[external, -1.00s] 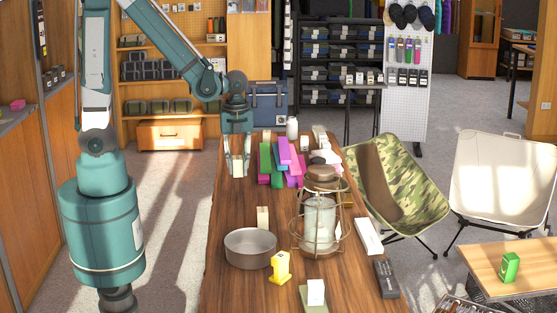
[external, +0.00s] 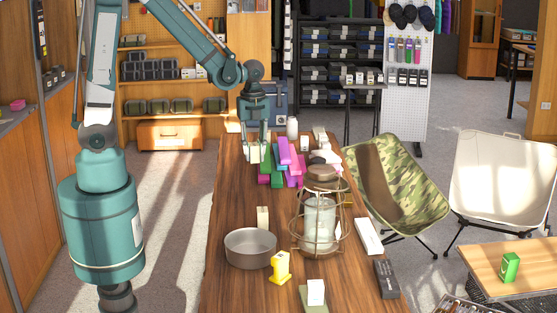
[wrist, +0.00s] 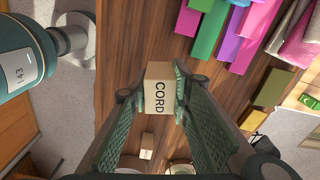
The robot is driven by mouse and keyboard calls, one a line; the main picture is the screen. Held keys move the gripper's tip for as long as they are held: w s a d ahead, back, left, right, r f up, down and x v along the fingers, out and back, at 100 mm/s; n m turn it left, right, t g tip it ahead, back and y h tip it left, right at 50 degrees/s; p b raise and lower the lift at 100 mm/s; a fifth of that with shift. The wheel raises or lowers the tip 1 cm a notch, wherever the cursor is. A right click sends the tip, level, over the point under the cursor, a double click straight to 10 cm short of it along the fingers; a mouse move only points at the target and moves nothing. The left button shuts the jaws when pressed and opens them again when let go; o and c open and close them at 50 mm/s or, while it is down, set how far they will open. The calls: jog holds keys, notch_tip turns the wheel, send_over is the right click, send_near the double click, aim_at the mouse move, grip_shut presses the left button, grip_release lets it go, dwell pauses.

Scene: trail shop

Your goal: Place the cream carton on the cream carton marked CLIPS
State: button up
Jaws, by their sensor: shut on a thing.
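My gripper (external: 255,156) is shut on a cream carton, above the far left part of the wooden table. In the wrist view the held carton (wrist: 158,92) shows the word CORD between the two green fingers (wrist: 160,90). Another cream carton (external: 263,217) stands on the table behind the grey pan, apart from my gripper. It also shows small in the wrist view (wrist: 147,142). Its marking is too small to read, so I cannot tell whether it says CLIPS.
Pink, green and purple blocks (external: 284,152) lie just right of my gripper. A grey pan (external: 250,248), a wire-caged lantern (external: 320,225), a yellow item (external: 280,267) and a white box on a green base (external: 316,292) stand nearer. The left strip of tabletop is mostly clear.

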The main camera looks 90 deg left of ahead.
jog(key=w+a+r+n+p, duration=0.1)
jog(key=w+a, duration=0.2)
jog(key=a, duration=0.6)
jog(key=w+a+r+n+p, duration=0.1)
jog(key=w+a+r+n, duration=0.15)
jog(key=a, duration=0.55)
jog(key=w+a+p, duration=0.2)
jog(key=w+a, duration=0.1)
jog(key=a, duration=0.6)
jog(key=s+a+r+n+p, duration=0.1)
jog(key=s+a+n+p, duration=0.1)
jog(key=a, duration=2.1)
jog(key=shift+n, duration=0.55)
jog(key=shift+s+d, duration=0.1)
jog(key=shift+f, duration=3)
jog(key=shift+f, duration=1.9)
jog(key=shift+f, duration=0.2)
